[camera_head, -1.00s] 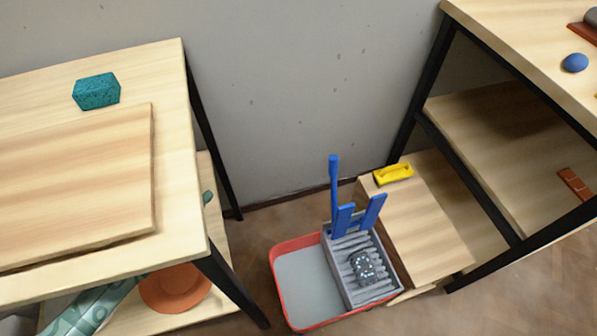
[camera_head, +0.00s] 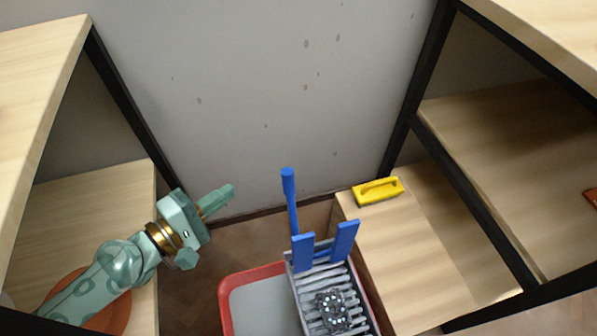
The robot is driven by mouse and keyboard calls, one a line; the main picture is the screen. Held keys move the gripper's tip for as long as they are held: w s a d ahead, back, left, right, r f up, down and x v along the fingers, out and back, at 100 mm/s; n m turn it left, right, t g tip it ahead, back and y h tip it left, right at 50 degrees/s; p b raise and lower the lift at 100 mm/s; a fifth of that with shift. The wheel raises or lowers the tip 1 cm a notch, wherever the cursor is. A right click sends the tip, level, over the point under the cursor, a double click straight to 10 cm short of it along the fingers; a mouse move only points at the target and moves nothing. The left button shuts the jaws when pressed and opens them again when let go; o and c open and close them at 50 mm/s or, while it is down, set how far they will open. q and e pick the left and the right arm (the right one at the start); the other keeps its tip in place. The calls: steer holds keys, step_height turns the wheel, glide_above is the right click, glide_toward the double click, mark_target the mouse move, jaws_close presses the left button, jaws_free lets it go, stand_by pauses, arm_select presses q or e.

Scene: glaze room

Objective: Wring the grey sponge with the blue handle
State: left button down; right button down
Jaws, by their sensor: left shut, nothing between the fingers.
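The dark grey sponge (camera_head: 334,311) with light specks lies on the ribbed grey wringer (camera_head: 312,281). The wringer stands at the right side of a red-rimmed bucket (camera_head: 226,303). Its upright blue handle (camera_head: 290,203) rises at the back, and two blue plates (camera_head: 345,238) stand below and beside it. My left gripper (camera_head: 229,190) is shut and empty, to the left of the blue handle and apart from it. My right gripper is not in view.
Black-legged tables flank both sides. An orange round dish (camera_head: 117,315) sits on the left lower shelf, partly behind my arm. Wall behind is bare.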

arm_select(q)
steer(key=shift+d, duration=0.35)
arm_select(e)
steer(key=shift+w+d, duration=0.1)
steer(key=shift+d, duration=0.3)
arm_select(q)
steer(key=shift+w, duration=0.1)
